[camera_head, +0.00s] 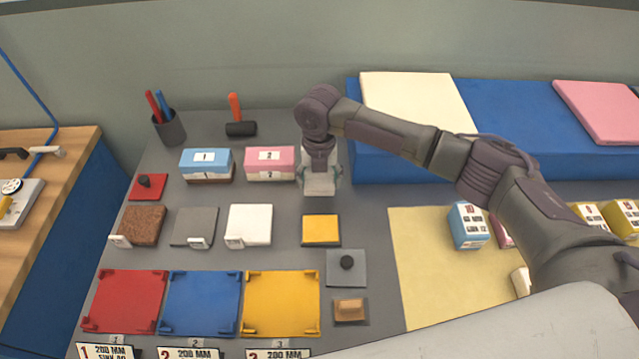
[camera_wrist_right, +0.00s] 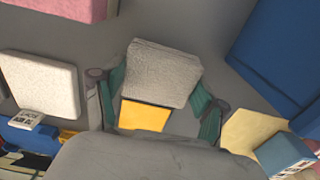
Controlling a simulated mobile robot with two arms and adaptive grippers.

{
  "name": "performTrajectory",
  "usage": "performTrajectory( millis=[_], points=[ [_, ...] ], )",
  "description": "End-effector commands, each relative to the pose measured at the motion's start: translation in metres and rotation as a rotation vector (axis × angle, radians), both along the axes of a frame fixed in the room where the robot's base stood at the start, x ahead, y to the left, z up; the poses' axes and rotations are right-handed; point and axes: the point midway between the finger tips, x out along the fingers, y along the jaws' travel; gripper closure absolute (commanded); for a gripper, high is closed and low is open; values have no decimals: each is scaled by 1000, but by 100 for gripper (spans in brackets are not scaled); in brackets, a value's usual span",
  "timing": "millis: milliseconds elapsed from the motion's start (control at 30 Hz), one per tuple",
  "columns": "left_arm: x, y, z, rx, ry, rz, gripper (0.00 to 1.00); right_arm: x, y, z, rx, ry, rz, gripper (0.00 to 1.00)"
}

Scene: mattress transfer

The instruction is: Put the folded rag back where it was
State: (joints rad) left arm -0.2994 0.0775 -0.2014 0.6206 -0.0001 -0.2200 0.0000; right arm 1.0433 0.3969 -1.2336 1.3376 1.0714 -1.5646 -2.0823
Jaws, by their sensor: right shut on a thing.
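The folded rag (camera_wrist_right: 161,72) is a light grey, rough-textured block. In the wrist view it sits between the green finger pads of my right gripper (camera_wrist_right: 158,95), which is shut on it. In the head view the rag (camera_head: 318,187) shows below my right gripper (camera_head: 320,177), just behind the yellow square pad (camera_head: 321,230). The pad also shows in the wrist view (camera_wrist_right: 144,116), partly covered by the rag. I cannot tell how high the rag is above the grey table. My left gripper is not in view.
The pink box (camera_head: 270,163) stands just left of my right gripper, and a white pad (camera_head: 249,225) lies front left. The blue mattress block (camera_head: 400,165) is close on the right. A grey plate with a black knob (camera_head: 346,272) lies in front of the yellow pad.

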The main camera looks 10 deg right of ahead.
Motion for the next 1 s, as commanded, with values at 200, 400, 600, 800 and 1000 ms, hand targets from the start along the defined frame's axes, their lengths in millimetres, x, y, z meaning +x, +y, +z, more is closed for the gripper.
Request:
performTrajectory(
  millis=[200,400,600,800,1000],
  points=[
    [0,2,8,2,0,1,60,-1,0,-25,0,1,-1,56],
    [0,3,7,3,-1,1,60,-1,0,-27,0,0,0,56],
    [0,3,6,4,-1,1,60,-1,-1,-31,0,1,0,27],
    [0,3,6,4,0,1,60,-1,-1,-30,0,1,0,3],
    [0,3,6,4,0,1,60,-1,-1,-30,0,1,0,3]
  ],
)
